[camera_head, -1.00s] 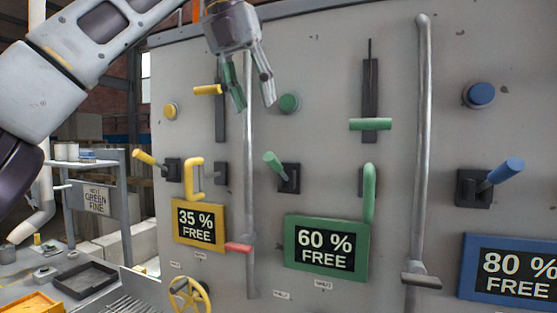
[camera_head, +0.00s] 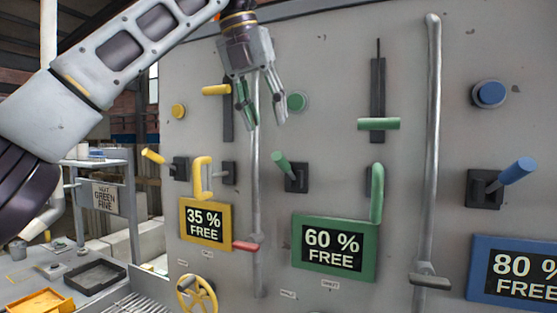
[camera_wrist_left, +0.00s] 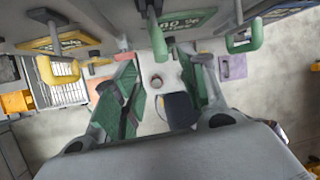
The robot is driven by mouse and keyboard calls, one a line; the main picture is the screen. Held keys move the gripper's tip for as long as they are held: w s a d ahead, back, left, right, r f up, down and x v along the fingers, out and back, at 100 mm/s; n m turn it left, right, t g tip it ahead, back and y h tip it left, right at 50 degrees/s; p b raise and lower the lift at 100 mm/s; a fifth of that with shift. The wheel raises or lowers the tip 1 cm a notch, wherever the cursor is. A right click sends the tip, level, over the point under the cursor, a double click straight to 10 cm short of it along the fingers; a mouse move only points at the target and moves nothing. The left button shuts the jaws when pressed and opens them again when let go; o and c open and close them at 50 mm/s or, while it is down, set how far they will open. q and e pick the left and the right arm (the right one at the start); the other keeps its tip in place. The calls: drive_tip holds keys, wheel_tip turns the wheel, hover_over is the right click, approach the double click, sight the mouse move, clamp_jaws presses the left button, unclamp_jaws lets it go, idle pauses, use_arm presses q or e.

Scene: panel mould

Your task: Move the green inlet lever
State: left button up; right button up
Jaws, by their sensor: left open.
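The green lever (camera_head: 281,160) is a short rod tilted up and left from a dark plate on the grey panel, above the green "60 % FREE" display (camera_head: 334,246). My left gripper (camera_head: 265,124) hangs fingers down in front of the panel, open and empty, above and slightly left of this lever. In the wrist view a green rod (camera_wrist_left: 156,38), which looks like this lever, stands beyond the gap between my open fingers (camera_wrist_left: 165,68). I cannot see any contact. My right gripper is not in view.
A green handle (camera_head: 377,196) and a green crossbar slider (camera_head: 379,124) are to the right. A green button (camera_head: 297,102) is just right of my fingers. A vertical pipe (camera_head: 256,190) with a red handle (camera_head: 245,246) runs left of the lever. Yellow controls are farther left.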

sight(279, 166)
use_arm(q)
drive_tip(key=shift+x, duration=5.15)
clamp_jaws()
